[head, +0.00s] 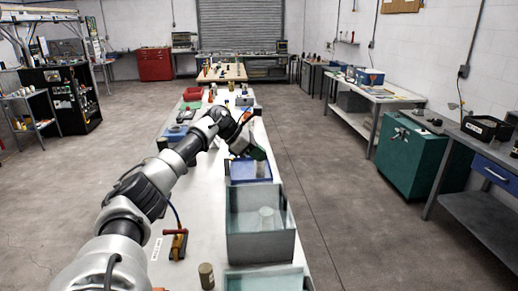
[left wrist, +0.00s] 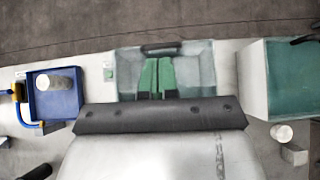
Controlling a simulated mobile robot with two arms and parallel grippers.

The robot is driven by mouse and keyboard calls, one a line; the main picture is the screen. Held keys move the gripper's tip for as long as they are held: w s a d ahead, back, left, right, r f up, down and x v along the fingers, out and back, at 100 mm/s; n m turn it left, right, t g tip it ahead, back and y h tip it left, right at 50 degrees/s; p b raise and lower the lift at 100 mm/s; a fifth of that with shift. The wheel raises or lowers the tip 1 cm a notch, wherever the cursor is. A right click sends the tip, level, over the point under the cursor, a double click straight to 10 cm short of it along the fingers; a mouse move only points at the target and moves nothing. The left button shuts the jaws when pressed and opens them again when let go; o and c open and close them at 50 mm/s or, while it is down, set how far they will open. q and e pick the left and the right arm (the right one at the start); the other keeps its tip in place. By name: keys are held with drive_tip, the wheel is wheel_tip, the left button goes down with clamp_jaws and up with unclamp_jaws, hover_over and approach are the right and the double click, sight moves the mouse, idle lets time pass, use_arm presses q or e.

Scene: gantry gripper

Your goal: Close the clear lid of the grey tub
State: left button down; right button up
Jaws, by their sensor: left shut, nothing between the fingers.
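The grey tub (head: 262,246) stands near the right edge of the long table, with a pale cylinder (head: 266,217) inside. A pale, see-through, box-like tub (left wrist: 207,70) with a dark bar (left wrist: 161,48) along its far side also shows in the left wrist view. I cannot clearly make out the clear lid or its angle. My left gripper (head: 261,154) is above the table, beyond the grey tub in the head view. Its green fingers (left wrist: 157,76) are together and empty, in front of the tub in the wrist view. My right gripper is out of view.
A blue tray (left wrist: 64,102) with a cylinder (left wrist: 55,82) stands beside the tub. A teal-grey box (left wrist: 292,80) is on the other side. A red-handled clamp (head: 178,243) and a small brown cylinder (head: 206,275) stand on the table.

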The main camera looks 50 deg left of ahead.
use_arm(q)
drive_tip(key=w+d+f, duration=0.1)
drive_tip(key=w+f, duration=0.1)
drive_tip(key=f, duration=0.1)
drive_tip(key=w+d+f+g+y+b, duration=0.1)
drive_tip(key=w+d+f, duration=0.1)
drive_tip(key=f, duration=0.2)
drive_tip(key=w+d+f+g+b, duration=0.1)
drive_tip(key=w+d+f, duration=0.1)
drive_tip(key=f, duration=0.1)
drive_tip(key=shift+w+d+f+y, duration=0.2)
drive_tip(key=shift+w+y, duration=0.2)
drive_tip(key=shift+w+d+f+b, duration=0.15)
drive_tip(key=shift+w+f+b, duration=0.05)
drive_tip(key=shift+f+b, duration=0.55)
drive_tip(key=shift+w+d+f, duration=0.1)
drive_tip(key=shift+f, duration=0.1)
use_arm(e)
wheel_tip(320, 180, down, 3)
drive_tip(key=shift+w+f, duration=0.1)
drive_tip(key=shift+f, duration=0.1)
use_arm(q)
drive_tip(key=shift+r, duration=0.1)
